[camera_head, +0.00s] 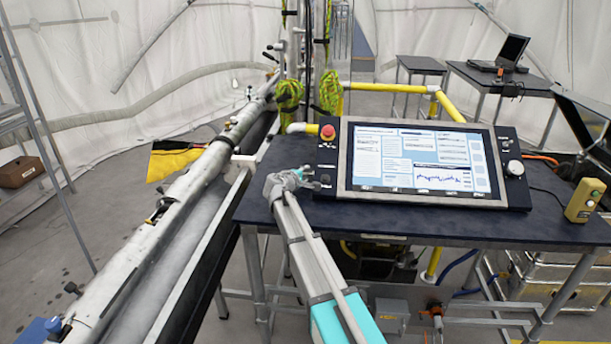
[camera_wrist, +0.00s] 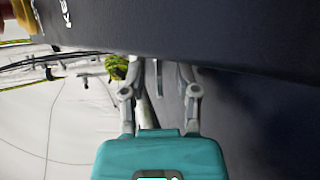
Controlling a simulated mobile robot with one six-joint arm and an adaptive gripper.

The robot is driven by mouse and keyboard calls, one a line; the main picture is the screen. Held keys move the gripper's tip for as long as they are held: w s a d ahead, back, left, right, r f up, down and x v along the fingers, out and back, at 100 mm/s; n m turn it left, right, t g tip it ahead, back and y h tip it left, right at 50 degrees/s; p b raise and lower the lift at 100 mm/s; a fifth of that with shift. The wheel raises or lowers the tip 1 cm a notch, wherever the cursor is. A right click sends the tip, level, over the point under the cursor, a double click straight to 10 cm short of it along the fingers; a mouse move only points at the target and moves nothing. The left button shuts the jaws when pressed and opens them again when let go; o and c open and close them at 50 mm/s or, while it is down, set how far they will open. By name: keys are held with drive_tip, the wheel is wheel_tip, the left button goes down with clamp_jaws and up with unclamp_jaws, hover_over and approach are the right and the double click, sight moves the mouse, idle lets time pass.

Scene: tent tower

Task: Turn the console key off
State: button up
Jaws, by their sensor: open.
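The console (camera_head: 340,190) is a dark panel with a large lit screen on a table. A red button (camera_head: 327,132) is at its upper left. My gripper (camera_head: 317,178) is at the panel's lower left edge. In the wrist view, my gripper (camera_wrist: 160,72) is open, with its fingertips at the dark panel's edge. A thin grey piece (camera_wrist: 158,78) shows between the fingers; it may be the key, but I cannot tell for certain, nor how it is turned. White lettering (camera_wrist: 66,14), partly cut off, is on the panel.
A dark table (camera_head: 430,227) holds the console, with a yellow control box (camera_head: 583,200) at its right. A long grey tube (camera_head: 190,190) runs along the left. A laptop (camera_head: 505,55) stands on a table behind. Bare table top lies in front of the console.

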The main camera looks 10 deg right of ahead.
clamp_jaws()
drive_tip(key=shift+r+p, duration=0.1)
drive_tip(key=shift+p, duration=0.45)
drive_tip(key=g+y+p, duration=0.1)
drive_tip(key=g+p, duration=0.1)
drive_tip(key=p, duration=0.1)
drive_tip(key=shift+r+n, duration=0.2)
drive_tip(key=shift+n, duration=0.2)
drive_tip(key=n+g+y+p, duration=0.1)
drive_tip(key=g+p, duration=0.2)
drive_tip(key=p, duration=0.2)
drive_tip(key=shift+w+g+y, duration=0.1)
drive_tip(key=shift+g+y, duration=0.2)
drive_tip(key=shift+g, duration=0.1)
drive_tip(key=n+g+y+p, duration=0.1)
drive_tip(key=g+p, duration=0.2)
drive_tip(key=g, duration=0.1)
drive_tip(key=shift+f, duration=0.2)
drive_tip(key=shift+s+f+n+g+y, duration=0.15)
drive_tip(key=shift+g+y, duration=0.25)
drive_tip(key=shift+g, duration=0.45)
drive_tip(key=shift+s+n+g+y, duration=0.15)
drive_tip(key=shift+g+y, duration=0.25)
drive_tip(key=shift+g, duration=0.45)
drive_tip(key=shift+w, duration=0.1)
